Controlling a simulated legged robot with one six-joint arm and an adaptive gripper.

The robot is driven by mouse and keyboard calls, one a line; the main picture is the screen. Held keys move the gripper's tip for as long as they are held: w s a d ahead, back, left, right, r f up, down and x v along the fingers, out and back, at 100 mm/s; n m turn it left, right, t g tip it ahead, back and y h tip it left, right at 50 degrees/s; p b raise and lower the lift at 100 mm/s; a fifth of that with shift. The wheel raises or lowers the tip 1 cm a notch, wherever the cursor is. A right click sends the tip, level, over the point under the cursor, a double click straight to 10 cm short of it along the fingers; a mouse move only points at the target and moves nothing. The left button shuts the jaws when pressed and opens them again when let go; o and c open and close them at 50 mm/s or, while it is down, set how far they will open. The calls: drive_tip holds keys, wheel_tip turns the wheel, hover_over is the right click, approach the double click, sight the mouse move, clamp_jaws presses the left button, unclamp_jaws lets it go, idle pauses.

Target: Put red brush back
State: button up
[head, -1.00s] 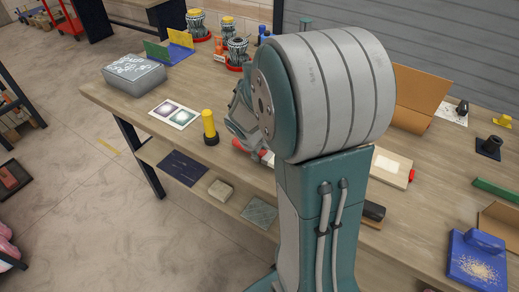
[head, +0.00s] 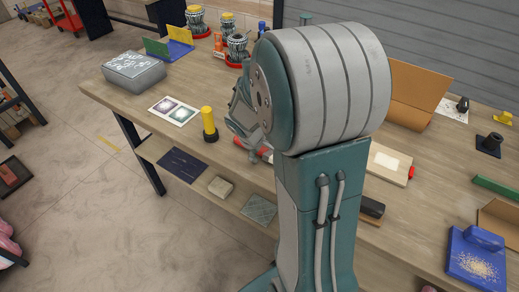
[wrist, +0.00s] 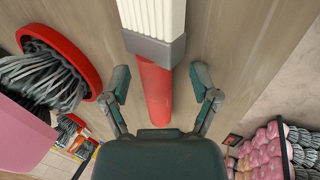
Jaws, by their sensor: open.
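In the wrist view, a brush with a red handle (wrist: 155,95), a grey collar and white bristles (wrist: 152,18) lies on the wooden bench. My gripper (wrist: 160,78) is open, with one finger on each side of the handle. I see gaps between both fingers and the handle, so it is not gripped. In the head view, my gripper (head: 243,122) is low over the bench, partly hidden by my arm. Part of the red handle (head: 266,153) shows just below it; my arm hides the rest of the brush.
A yellow and black upright object (head: 209,124) stands close left of my gripper. Printed cards (head: 175,110) and a grey box (head: 134,70) lie farther left. A red-rimmed holder (wrist: 62,52) with grey contents is left in the wrist view. A blue block (head: 476,258) sits at the bench's right.

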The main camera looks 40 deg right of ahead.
drive_tip(key=v, duration=1.2)
idle(0.3)
drive_tip(key=s+a+r+m+t+y, duration=0.1)
drive_tip(key=s+a+r+m+y, duration=0.1)
drive_tip(key=s+a, duration=0.4)
drive_tip(key=s+a+r+m+t+y, duration=0.2)
drive_tip(key=s+a+r, duration=0.2)
drive_tip(key=s+a, duration=0.3)
drive_tip(key=shift+r+t, duration=0.3)
drive_tip(key=shift+r, duration=0.05)
drive_tip(key=shift+s+a, duration=0.1)
